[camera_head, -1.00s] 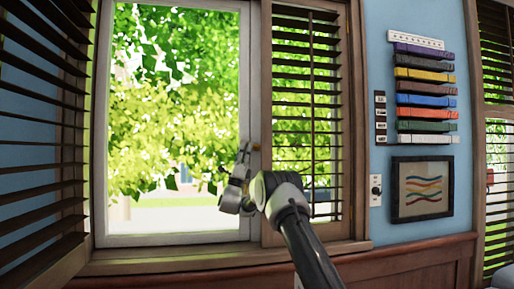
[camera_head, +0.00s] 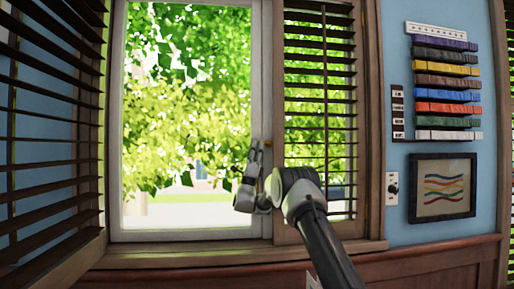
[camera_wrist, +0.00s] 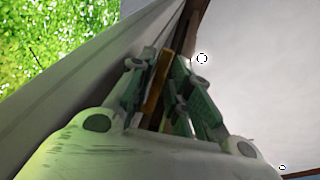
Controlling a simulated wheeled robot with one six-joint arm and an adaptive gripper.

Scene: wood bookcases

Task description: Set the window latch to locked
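The window latch is a small brass piece on the window frame (camera_head: 258,60), by the seam with the louvred shutter. In the head view only a bit of the latch (camera_head: 268,144) shows beside my fingertips. In the wrist view the latch (camera_wrist: 156,88) is an upright, slightly tilted brass bar between the two fingers. My gripper (camera_head: 257,153) is at the latch, and its fingers (camera_wrist: 164,62) converge closely on both sides of the bar, seemingly shut on it. Fingers and arm hide the latch's base, so its locked or unlocked position cannot be read.
An open louvred shutter (camera_head: 50,130) stands at the left, and another shutter (camera_head: 322,120) is right of the latch. The sill (camera_head: 190,254) runs below. Coloured bars (camera_head: 445,82), a wall switch (camera_head: 392,188) and a framed picture (camera_head: 442,188) are on the blue wall.

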